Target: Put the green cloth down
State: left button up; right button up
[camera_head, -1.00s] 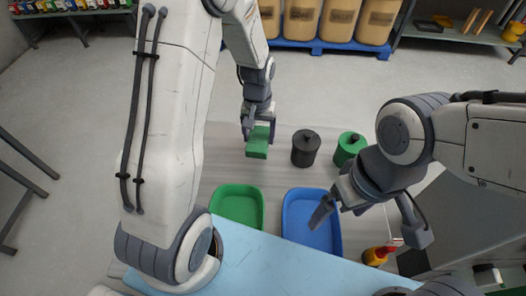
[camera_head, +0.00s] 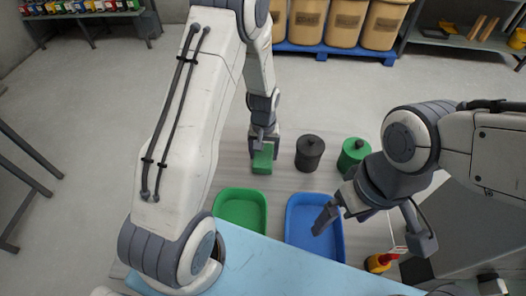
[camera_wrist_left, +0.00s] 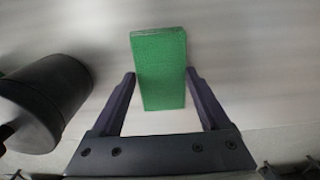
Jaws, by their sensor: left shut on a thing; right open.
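The green cloth (camera_head: 262,162) is a folded green block. It is at the table surface, left of the black canister, and I cannot tell for sure whether it touches the table. My left gripper (camera_head: 264,143) is above it and shut on it. In the left wrist view the cloth (camera_wrist_left: 160,70) sits between the two fingers. My right gripper (camera_head: 373,236) is open and empty, over the right side of the table near the blue tray.
A black lidded canister (camera_head: 309,153) stands just right of the cloth; it also shows in the left wrist view (camera_wrist_left: 45,105). A green canister (camera_head: 353,155) is further right. A green tray (camera_head: 240,208) and a blue tray (camera_head: 312,245) lie nearer me. A red-yellow bottle (camera_head: 379,263) stands at right.

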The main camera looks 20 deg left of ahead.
aim_at(264, 155)
pick_arm(q)
jog(key=shift+f, duration=0.2)
jog(key=o, duration=1.2)
jog(key=shift+r, duration=0.1)
jog(key=shift+r, duration=0.1)
jog(key=shift+r, duration=0.2)
notch_tip(264, 155, up, 12)
jog(key=shift+f+b, duration=0.15)
jog(key=shift+b, duration=0.75)
